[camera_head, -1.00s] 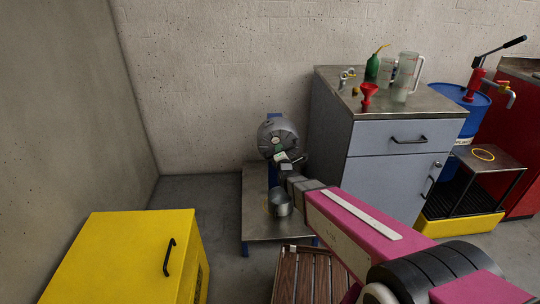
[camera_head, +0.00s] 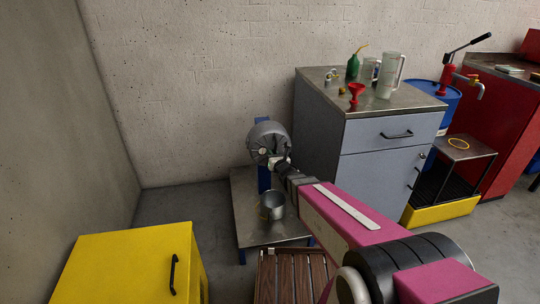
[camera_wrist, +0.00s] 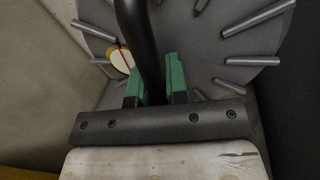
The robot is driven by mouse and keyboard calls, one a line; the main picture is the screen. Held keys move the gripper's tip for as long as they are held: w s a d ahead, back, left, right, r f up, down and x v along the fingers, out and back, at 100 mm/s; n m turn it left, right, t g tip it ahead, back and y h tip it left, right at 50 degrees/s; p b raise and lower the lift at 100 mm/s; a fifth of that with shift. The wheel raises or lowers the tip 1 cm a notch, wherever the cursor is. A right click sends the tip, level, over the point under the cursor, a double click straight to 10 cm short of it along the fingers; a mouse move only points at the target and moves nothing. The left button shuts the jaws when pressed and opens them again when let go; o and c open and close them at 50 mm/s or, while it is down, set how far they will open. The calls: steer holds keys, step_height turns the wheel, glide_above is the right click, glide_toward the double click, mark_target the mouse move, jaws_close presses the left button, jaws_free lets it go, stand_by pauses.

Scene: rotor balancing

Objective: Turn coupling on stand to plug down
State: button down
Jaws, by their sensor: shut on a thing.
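The coupling (camera_head: 268,136) is a grey round drum with radial fins, held upright on a blue post (camera_head: 263,180) over a metal platform. It also fills the top of the wrist view (camera_wrist: 215,75). A pale yellow oval with a red line (camera_wrist: 121,61) shows on its face, left of my fingers; I cannot tell whether it is the plug. My gripper (camera_head: 277,162) is at the lower front of the coupling. In the wrist view its green-padded fingers (camera_wrist: 154,82) are shut on a black curved bar (camera_wrist: 138,35) in front of the finned face.
A metal pot (camera_head: 271,206) stands on the platform (camera_head: 240,200) below the coupling. A grey cabinet (camera_head: 385,165) with a funnel and jugs on top stands close on the right. A yellow cabinet (camera_head: 125,265) is at front left, and a slatted wooden stool (camera_head: 290,275) is in front.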

steer(key=n, duration=0.5)
steer(key=shift+f+n+g+h, duration=0.1)
steer(key=shift+n+g+h, duration=0.2)
steer(key=shift+g+h, duration=0.1)
steer(key=shift+d, duration=0.1)
steer(key=c, duration=1.1)
jaws_free()
steer(key=v, duration=1)
steer(key=shift+s+d, duration=0.2)
steer(key=shift+s, duration=0.1)
